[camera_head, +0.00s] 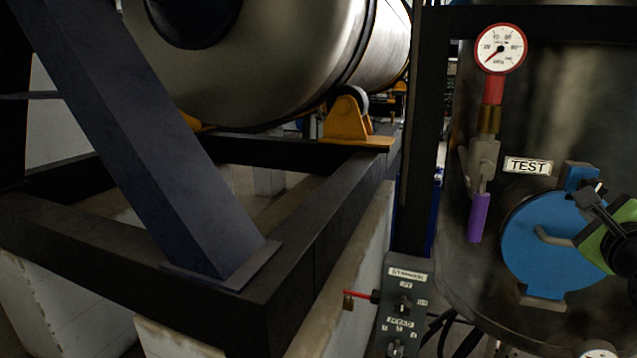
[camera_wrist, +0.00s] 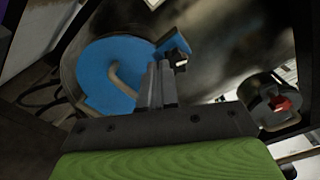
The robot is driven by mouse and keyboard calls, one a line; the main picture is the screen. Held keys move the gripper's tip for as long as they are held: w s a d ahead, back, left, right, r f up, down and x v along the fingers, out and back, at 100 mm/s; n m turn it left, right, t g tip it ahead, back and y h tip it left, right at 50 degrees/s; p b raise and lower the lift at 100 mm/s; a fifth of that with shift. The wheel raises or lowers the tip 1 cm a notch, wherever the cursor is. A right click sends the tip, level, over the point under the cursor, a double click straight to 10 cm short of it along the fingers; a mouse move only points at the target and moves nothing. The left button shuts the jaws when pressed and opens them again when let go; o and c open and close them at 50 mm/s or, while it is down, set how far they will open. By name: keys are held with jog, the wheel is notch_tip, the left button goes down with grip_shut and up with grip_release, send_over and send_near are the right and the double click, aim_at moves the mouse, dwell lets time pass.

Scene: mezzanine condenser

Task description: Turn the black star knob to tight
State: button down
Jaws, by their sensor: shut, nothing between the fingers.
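A blue round cover (camera_head: 540,250) with a bent grey handle is on the dark tank at the right; it also shows in the wrist view (camera_wrist: 95,75). A blue block (camera_head: 578,174) sits at the cover's upper right edge. A small black knob (camera_wrist: 178,49) is at this block, just beyond my fingertips in the wrist view. In the head view the knob is small and partly hidden by my gripper. My gripper (camera_head: 586,197) has its fingers together and empty, in front of the block; in the wrist view (camera_wrist: 162,68) they point toward the knob. I cannot tell whether they touch it.
A red-rimmed gauge (camera_head: 500,48) tops a valve with a purple handle (camera_head: 479,217), left of the TEST label (camera_head: 527,167). A switch box (camera_head: 404,300) stands below left. A round fitting with a red centre (camera_wrist: 272,101) is right of my gripper. A dark steel frame (camera_head: 290,270) fills the left.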

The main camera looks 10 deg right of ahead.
aim_at(593, 180)
jog(key=p+x, duration=0.2)
jog(key=x, duration=0.4)
jog(key=shift+r+p, duration=0.3)
jog(key=shift+r, duration=0.2)
jog(key=shift+d+r, duration=0.15)
jog(key=shift+r, duration=0.05)
dwell(0.4)
jog(key=shift+s+d+r+p, duration=0.2)
jog(key=shift+d+r+p, duration=0.05)
jog(key=shift+r+p, duration=0.5)
jog(key=shift+s+d+r+p, duration=0.2)
jog(key=shift+d+r+p, duration=0.15)
jog(key=shift+p, duration=0.2)
jog(key=shift+w+d+f, duration=0.3)
jog(key=shift+w+d, duration=0.05)
jog(key=shift+d, duration=0.1)
